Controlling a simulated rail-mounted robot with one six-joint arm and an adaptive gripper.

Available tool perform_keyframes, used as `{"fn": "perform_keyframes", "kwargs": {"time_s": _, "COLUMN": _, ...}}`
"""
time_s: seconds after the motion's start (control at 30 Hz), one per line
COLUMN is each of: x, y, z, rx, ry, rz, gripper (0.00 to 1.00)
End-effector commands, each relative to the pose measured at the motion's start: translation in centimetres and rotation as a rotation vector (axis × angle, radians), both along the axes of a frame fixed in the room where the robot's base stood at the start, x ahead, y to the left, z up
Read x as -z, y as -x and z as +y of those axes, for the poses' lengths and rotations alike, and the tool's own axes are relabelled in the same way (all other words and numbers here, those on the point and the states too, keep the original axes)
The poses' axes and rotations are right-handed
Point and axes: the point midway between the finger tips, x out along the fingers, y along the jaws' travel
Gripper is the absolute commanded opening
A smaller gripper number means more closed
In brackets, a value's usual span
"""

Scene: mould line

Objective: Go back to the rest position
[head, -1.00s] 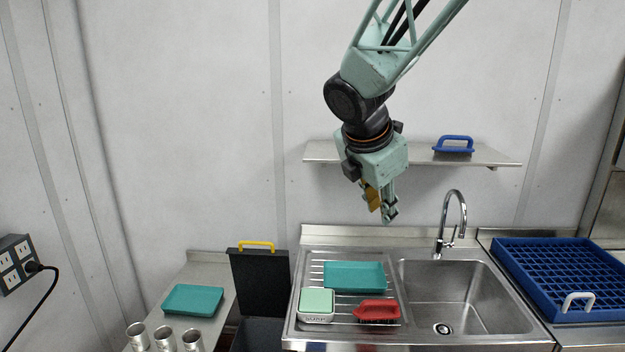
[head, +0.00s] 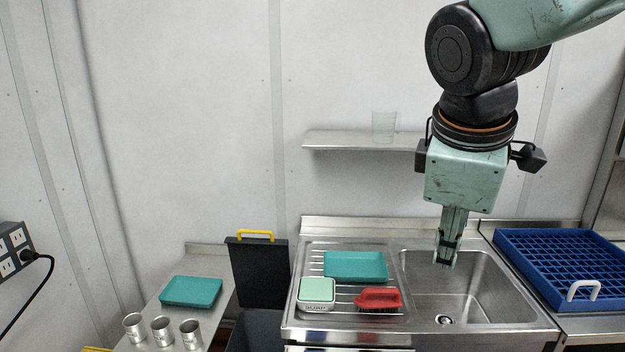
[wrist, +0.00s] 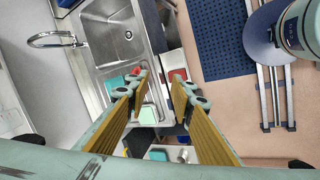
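My gripper (head: 449,252) hangs fingers down in front of the sink basin (head: 480,310) in the head view, with nothing held. In the wrist view my gripper (wrist: 159,82) shows two fingers with yellow pads, clearly apart, and no object between them. In the head view the fingers are seen edge-on, so their gap does not show there.
A wall shelf (head: 345,140) with a clear beaker (head: 384,126) is left of my wrist. The drainboard holds a teal tray (head: 355,265), a green-lidded soap box (head: 317,292) and a red brush (head: 379,298). A blue rack (head: 565,260) stands right of the sink.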

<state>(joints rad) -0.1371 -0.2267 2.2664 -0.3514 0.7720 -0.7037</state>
Motion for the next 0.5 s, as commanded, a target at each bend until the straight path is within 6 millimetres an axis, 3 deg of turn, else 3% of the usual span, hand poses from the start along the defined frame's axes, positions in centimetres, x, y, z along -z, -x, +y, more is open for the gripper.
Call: {"fn": "perform_keyframes", "kwargs": {"time_s": 0.5, "x": 3.5, "y": 11.0, "z": -0.3, "rx": 0.455, "ry": -0.261, "rz": -0.047, "gripper": 0.22}}
